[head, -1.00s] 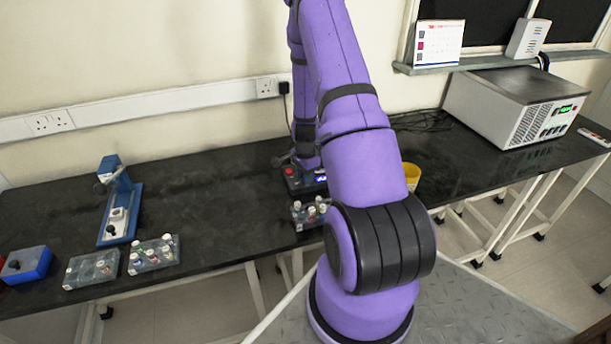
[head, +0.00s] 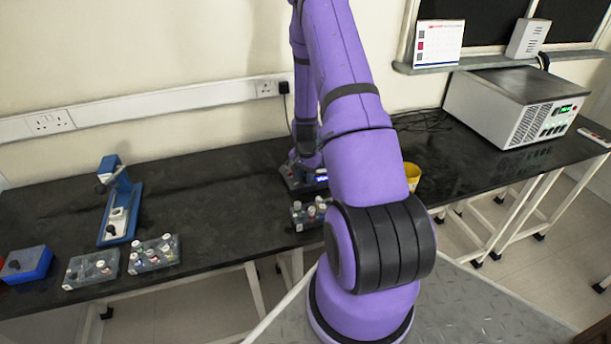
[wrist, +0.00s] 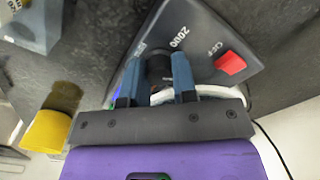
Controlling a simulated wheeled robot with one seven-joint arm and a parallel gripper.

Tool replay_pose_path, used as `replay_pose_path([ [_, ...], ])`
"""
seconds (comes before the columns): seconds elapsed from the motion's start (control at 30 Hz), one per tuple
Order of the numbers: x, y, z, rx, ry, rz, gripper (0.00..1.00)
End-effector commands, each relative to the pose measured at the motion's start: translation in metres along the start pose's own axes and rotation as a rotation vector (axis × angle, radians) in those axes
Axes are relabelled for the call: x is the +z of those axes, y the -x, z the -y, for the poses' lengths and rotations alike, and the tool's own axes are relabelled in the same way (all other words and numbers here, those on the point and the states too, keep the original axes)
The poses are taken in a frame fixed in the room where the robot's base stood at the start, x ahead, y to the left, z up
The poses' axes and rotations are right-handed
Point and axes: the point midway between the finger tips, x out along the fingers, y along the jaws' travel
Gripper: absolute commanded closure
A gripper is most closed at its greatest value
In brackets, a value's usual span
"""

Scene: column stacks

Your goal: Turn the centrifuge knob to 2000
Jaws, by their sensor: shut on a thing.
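The centrifuge (wrist: 205,40) is a dark box with a sloped panel. In the wrist view its panel carries the label "2000", the word "OFF" and a red switch (wrist: 230,63). The black knob (wrist: 159,66) sits between the two blue fingers of my gripper (wrist: 158,78), which is shut on it. The knob's pointer and exact setting are hidden by the fingers. In the head view the centrifuge (head: 296,178) stands on the black bench, largely hidden behind my arm, with a blue lit display partly showing.
A rack of vials (head: 308,213) stands just in front of the centrifuge. A yellow cup (head: 412,174) is to its right. Farther left are two more vial racks, a blue stand (head: 120,205) and a blue box (head: 27,264). A large grey instrument (head: 515,100) is at right.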

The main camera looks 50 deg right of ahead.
Motion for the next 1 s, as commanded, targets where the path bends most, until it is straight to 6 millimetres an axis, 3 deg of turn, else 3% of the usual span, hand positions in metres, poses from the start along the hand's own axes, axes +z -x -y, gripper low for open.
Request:
replay_pose_path([
  [1.0,-0.0006,0.0005,0.0001,0.000,0.913,-0.001,0.98],
])
